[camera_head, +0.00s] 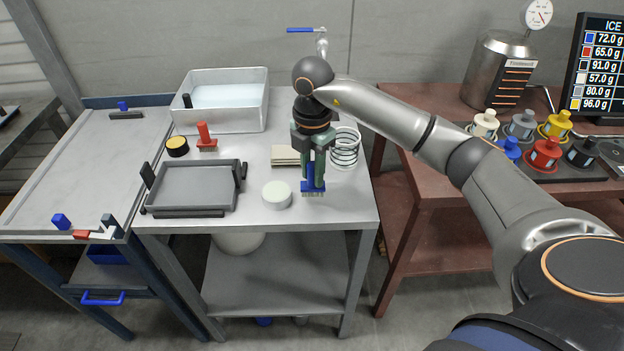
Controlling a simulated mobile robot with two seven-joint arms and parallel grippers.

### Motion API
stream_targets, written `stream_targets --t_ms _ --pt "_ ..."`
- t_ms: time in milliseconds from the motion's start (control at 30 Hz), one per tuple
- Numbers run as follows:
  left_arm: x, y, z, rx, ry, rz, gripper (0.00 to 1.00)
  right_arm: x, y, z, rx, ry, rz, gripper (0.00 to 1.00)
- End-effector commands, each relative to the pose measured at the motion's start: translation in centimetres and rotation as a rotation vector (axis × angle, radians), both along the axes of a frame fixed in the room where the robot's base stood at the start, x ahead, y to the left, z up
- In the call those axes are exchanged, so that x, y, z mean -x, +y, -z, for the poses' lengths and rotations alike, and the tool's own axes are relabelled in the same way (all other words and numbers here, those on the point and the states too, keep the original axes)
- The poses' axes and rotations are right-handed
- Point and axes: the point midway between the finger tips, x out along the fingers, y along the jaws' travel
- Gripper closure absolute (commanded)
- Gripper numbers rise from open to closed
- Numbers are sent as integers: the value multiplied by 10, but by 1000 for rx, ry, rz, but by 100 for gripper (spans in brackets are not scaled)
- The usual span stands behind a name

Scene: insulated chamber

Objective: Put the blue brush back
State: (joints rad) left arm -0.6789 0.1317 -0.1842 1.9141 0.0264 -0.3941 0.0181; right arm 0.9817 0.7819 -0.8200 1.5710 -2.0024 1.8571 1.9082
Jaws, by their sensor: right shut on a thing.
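The blue brush (313,186) is upright over the right part of the grey table (330,214). Its bristles point down, close to the tabletop; I cannot tell whether they touch it. My right gripper (314,160) comes down from above and is shut on the brush, hiding most of its handle. My left gripper is not in view.
Near the brush are a wire coil (345,147), a pale stack (286,156) and a round pale puck (277,195). A grey tray (195,188), red-handled tool (205,137), black-and-yellow tin (177,146) and metal basin (245,118) stand left. The red-brown table (425,182) holds coloured weights.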

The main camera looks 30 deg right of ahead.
Motion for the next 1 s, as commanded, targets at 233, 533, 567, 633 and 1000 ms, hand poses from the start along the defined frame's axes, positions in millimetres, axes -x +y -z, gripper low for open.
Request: stream_targets --t_ms 233,533,567,633,1000 --pt "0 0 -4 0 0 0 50 0 2 27 0 0 -2 100" --pt "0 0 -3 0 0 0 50 0 2 29 -1 0 -2 66" --pt "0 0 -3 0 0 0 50 0 2 29 -1 0 -2 63" --pt "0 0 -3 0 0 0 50 0 2 29 -1 0 -2 55" --pt "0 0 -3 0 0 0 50 0 2 28 -1 0 -2 40"
